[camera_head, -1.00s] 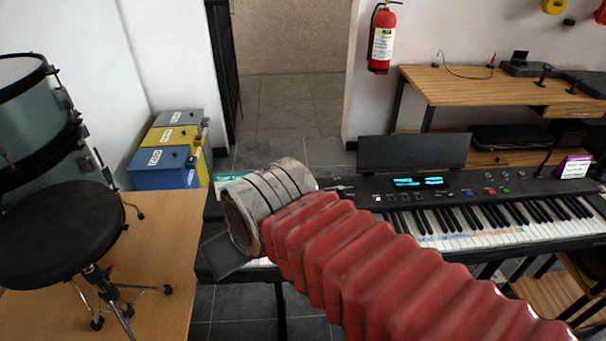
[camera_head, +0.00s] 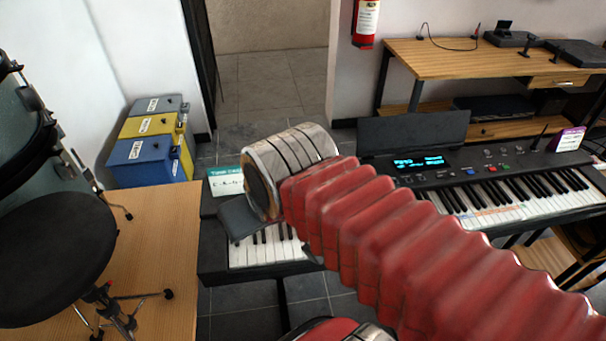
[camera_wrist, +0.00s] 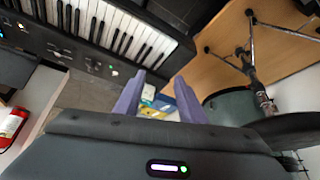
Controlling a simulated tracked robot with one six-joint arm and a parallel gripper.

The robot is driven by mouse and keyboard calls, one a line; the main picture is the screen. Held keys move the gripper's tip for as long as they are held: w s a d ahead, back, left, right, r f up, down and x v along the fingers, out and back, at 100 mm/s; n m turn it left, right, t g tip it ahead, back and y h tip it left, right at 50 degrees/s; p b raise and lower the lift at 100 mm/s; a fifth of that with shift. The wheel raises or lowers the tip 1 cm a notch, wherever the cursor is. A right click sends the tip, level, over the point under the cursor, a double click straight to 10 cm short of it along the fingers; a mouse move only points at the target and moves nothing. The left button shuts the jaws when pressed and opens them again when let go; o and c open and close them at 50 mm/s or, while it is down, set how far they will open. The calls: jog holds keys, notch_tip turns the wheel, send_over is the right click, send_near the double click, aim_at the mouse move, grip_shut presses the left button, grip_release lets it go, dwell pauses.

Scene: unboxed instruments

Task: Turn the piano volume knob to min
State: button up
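The black piano (camera_head: 225,258) stands across the middle of the head view, with a lit display (camera_head: 418,162) and white keys to the right. My red-sleeved arm covers the left part of its control panel there, and I cannot make out the volume knob. In the wrist view the piano (camera_wrist: 85,45) lies at upper left, with small knobs and buttons on its panel, but I cannot tell which is volume. My gripper (camera_wrist: 158,92) shows two purple-grey fingers spread apart with nothing between them. They point past the end of the piano and touch nothing visible.
A round black drum stool (camera_head: 50,255) stands on a wooden platform (camera_head: 165,235) at left, beside a drum. Blue, yellow and grey boxes (camera_head: 150,150) sit by the wall. A wooden desk (camera_head: 450,60) stands behind the piano. A small card (camera_head: 226,182) lies on the piano's left end.

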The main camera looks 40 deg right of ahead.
jog(key=w+d+m+g, duration=0.4)
jog(key=w+d+m, duration=1.3)
jog(key=m, duration=0.6)
jog(key=w+d+f+m+g, duration=0.1)
jog(key=w+d+f+m, duration=0.3)
jog(key=d+m, duration=0.4)
jog(key=shift+d+f+m+g, duration=0.15)
jog(key=shift+f+m+g, duration=0.2)
jog(key=shift+f, duration=0.4)
jog(key=shift+w, duration=0.1)
notch_tip(320, 180, down, 14)
jog(key=shift+r, duration=0.1)
jog(key=shift+c, duration=0.5)
